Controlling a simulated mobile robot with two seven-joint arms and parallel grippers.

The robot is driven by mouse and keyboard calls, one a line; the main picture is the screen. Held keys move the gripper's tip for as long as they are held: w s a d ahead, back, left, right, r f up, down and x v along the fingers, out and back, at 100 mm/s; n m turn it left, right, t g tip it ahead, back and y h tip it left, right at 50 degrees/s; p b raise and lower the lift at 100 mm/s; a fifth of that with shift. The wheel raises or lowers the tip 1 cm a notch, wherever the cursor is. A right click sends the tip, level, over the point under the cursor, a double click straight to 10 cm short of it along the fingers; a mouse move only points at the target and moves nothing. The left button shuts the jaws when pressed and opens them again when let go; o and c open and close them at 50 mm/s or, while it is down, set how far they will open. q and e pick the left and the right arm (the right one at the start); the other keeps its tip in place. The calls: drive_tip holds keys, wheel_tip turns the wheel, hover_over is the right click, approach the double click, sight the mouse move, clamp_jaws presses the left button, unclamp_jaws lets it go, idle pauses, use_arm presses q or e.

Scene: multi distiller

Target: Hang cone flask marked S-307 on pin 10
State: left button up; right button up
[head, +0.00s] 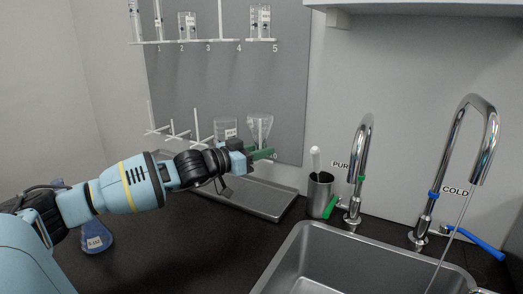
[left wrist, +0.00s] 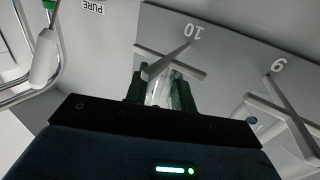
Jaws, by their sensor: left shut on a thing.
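My left gripper (head: 264,154) is shut on a clear cone flask (head: 260,125), held upside down with its wide base up, at the right end of the lower peg row. Its marking cannot be read. In the left wrist view, the green fingers (left wrist: 161,92) close on the flask's glass (left wrist: 159,93) at the white pin (left wrist: 168,61) marked 10. The pin overlaps the glass; I cannot tell whether it is inside the neck. The grey pegboard (head: 285,95) is behind. My right gripper is not in view.
A beaker (head: 225,128) hangs on the neighbouring pin, left of the flask. More glassware (head: 260,20) hangs on the upper row. A metal tray (head: 262,197) lies below. The cup (head: 320,193), PURE tap (head: 360,165) and sink (head: 335,250) are to the right. A blue flask (head: 97,237) stands at left.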

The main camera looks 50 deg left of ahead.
use_arm(q)
drive_tip(key=o, duration=1)
drive_tip(key=shift+s, duration=0.1)
drive_tip(key=s+p, duration=0.1)
drive_tip(key=s, duration=0.1)
drive_tip(key=s+a+p, duration=0.1)
drive_tip(key=s, duration=0.2)
drive_tip(key=s+p, duration=0.1)
drive_tip(key=s, duration=0.1)
drive_tip(key=shift+s+a+p, duration=0.15)
drive_tip(key=shift+s+p, duration=0.1)
drive_tip(key=shift+p, duration=0.05)
idle(0.3)
idle(0.5)
